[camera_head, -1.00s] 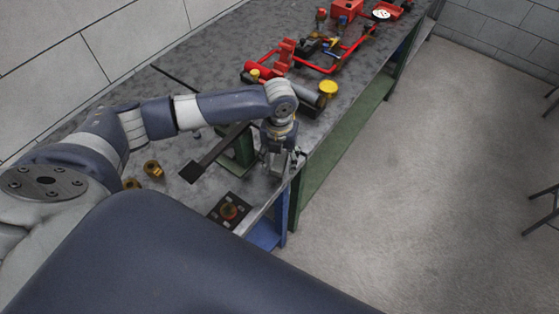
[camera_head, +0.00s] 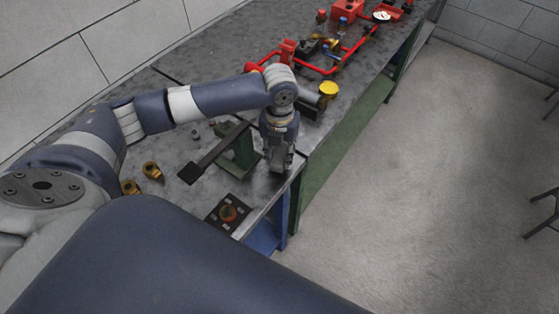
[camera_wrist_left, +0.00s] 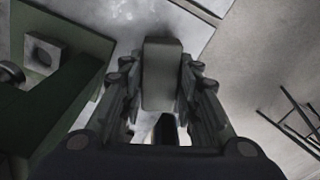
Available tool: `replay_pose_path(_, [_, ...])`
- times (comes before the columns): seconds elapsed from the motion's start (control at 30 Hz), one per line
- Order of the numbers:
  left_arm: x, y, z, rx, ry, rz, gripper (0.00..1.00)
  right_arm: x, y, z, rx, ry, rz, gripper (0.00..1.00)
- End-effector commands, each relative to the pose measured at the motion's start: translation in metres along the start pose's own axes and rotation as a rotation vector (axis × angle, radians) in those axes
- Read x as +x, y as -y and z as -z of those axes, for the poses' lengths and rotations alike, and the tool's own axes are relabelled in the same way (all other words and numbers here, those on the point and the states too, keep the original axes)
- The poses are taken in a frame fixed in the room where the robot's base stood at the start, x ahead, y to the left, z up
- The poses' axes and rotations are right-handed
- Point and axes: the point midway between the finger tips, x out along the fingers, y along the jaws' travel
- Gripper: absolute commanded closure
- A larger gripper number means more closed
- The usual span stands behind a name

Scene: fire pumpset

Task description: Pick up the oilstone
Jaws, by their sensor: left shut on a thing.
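The oilstone is a grey-olive block (camera_wrist_left: 162,75) between the two fingers of my left gripper in the left wrist view. My left gripper (camera_head: 281,168) is shut on it, pointing down over the workbench's front edge in the head view. The gripper mostly hides the block there. I cannot tell whether the block still touches the bench top. My right gripper is in neither view.
A green stand with a dark bar (camera_head: 214,153) is close left of my gripper; its green base (camera_wrist_left: 62,110) shows at left in the wrist view. A dark square plate (camera_head: 228,213) lies nearer. Brass fittings (camera_head: 152,170) sit left. Red piping (camera_head: 318,68) lies farther along.

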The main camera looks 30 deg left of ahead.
Motion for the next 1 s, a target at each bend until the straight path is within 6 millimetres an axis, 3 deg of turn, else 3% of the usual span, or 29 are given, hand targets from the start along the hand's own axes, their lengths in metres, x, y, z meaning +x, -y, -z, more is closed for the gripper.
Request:
replay_pose_path(0.6, [-0.013,0.038,0.126,0.006,0.0,0.001,0.99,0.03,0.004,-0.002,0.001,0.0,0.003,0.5])
replay_pose_path(0.8, [-0.016,0.045,0.147,0.003,0.0,0.0,0.99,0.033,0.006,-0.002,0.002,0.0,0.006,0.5])
replay_pose_path(1.0, [-0.017,0.046,0.154,0.0,0.001,0.0,0.99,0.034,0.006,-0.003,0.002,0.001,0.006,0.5])
